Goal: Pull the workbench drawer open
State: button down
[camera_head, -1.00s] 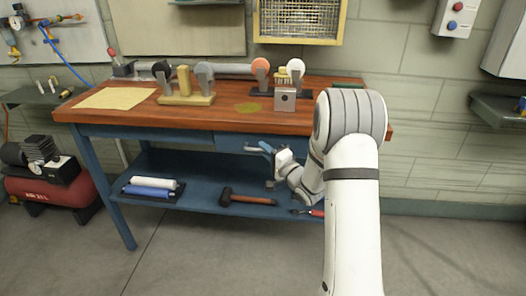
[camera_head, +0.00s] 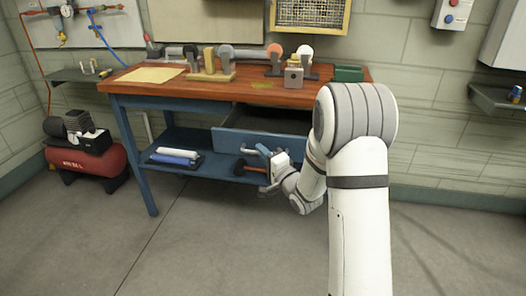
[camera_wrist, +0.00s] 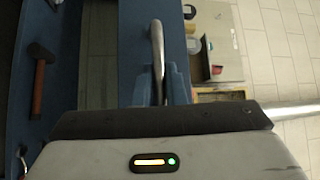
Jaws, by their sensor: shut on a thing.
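The workbench drawer (camera_head: 232,141) is pulled out from under the wooden top of the blue workbench (camera_head: 215,90), and its dark inside shows behind the blue front. My gripper (camera_head: 264,151) is at the drawer front, shut on the metal drawer handle. In the wrist view the curved handle (camera_wrist: 157,45) runs down between the blue fingers (camera_wrist: 172,86) of my gripper. The fingers partly hide the handle, and my arm hides the right part of the drawer front in the head view.
A hammer (camera_wrist: 40,72) and white and blue rolls (camera_head: 176,155) lie on the lower shelf. Clamps and blocks stand on the bench top. A red compressor (camera_head: 92,168) is on the floor at left. The floor in front of the bench is clear.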

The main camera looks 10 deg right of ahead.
jog(key=shift+s+f, duration=0.15)
jog(key=shift+s, duration=0.6)
jog(key=c, duration=1.8)
grip_release()
jog(key=shift+d, duration=0.1)
jog(key=o, duration=0.3)
jog(key=shift+a, duration=0.2)
jog(key=shift+s, duration=0.1)
jog(key=r+v, duration=0.1)
jog(key=v, duration=0.6)
jog(key=shift+s+d+f+p, duration=0.2)
jog(key=shift+s+f+p, duration=0.1)
jog(key=shift+f, duration=0.2)
